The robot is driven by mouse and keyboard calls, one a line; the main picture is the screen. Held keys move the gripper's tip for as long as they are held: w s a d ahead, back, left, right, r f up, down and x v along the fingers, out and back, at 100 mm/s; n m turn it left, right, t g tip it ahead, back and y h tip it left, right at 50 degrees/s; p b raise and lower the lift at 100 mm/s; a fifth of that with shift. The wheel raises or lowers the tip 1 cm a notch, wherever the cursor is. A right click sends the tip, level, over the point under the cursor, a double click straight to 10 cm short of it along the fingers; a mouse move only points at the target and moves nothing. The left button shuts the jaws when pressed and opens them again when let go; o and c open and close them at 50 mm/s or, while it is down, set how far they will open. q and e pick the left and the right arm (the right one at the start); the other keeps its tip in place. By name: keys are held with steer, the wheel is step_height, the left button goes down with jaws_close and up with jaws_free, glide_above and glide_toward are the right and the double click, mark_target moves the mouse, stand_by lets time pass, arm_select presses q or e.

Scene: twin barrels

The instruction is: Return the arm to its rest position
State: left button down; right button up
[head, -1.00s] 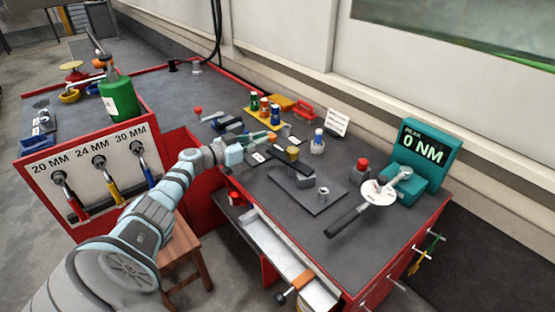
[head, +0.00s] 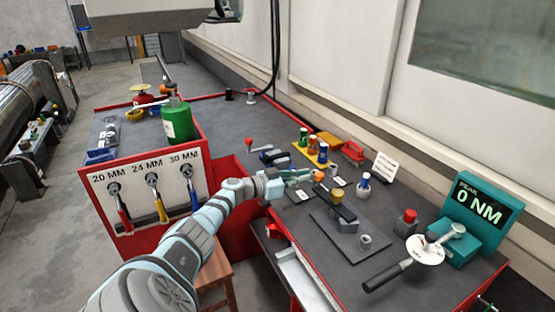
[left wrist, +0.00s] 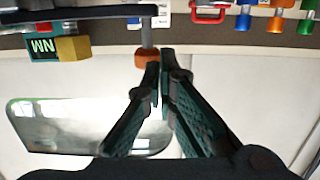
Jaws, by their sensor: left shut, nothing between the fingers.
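My left arm comes in from the lower left in the head view and reaches over the workbench (head: 330,262). My left gripper (head: 308,176) is above the bench, near a part with an orange end. In the left wrist view my left gripper (left wrist: 163,75) has its fingers together with nothing between them. An orange knob (left wrist: 147,58) on a grey stem shows just past the fingertips; I cannot tell whether they touch. The wrist picture looks upside down. My right gripper is not in view.
A teal torque display (head: 480,215) reading 0 NM and a black-handled tool (head: 388,277) are at the right. A green canister (head: 180,122) stands at the back left. A rack with wrenches (head: 150,190) is at the left. Coloured bottles (head: 313,144) stand behind the gripper.

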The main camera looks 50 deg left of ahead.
arm_select(q)
steer(key=a+p+v, duration=0.1)
steer(key=p+v, duration=0.3)
steer(key=v, duration=0.8)
steer(key=shift+s, duration=0.2)
steer(key=shift+r, duration=0.15)
